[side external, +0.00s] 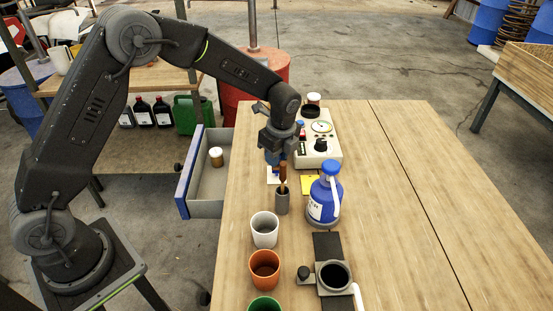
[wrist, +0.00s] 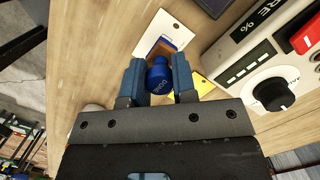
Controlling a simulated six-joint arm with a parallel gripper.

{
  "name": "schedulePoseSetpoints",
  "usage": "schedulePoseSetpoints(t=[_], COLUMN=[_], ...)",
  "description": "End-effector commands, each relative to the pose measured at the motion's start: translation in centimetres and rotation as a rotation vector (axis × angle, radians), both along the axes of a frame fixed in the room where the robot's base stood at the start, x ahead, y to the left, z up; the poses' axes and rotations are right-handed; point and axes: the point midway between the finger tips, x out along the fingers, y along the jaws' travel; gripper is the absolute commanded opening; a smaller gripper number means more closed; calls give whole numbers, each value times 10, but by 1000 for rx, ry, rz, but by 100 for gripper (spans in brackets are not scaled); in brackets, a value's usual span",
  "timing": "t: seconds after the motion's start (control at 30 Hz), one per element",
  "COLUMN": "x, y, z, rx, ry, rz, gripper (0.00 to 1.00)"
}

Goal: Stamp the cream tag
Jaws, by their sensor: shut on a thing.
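My gripper (wrist: 157,78) is shut on a blue stamp (wrist: 158,76), with a blue finger on each side of its round body. The side view also shows my gripper (side external: 277,154) low over the table's left half; the stamp is mostly hidden there. The tag (side external: 272,178) shows partly below my gripper in the side view. I cannot tell whether the stamp touches it.
A yellow tag (side external: 310,184) lies close by to the right. Cups (side external: 264,231) line the front left. An open drawer (side external: 205,185) juts left. The table's right side is clear.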

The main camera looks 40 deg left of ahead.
Motion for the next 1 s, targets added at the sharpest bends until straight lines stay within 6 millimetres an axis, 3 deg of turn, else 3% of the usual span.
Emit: schedulePoseSetpoints(t=[0.6,1.0], x=[0,0], y=[0,0], z=[47,51], rx=[0,0], ry=[-2,-1], rz=[-1,-1], gripper=[10,10])
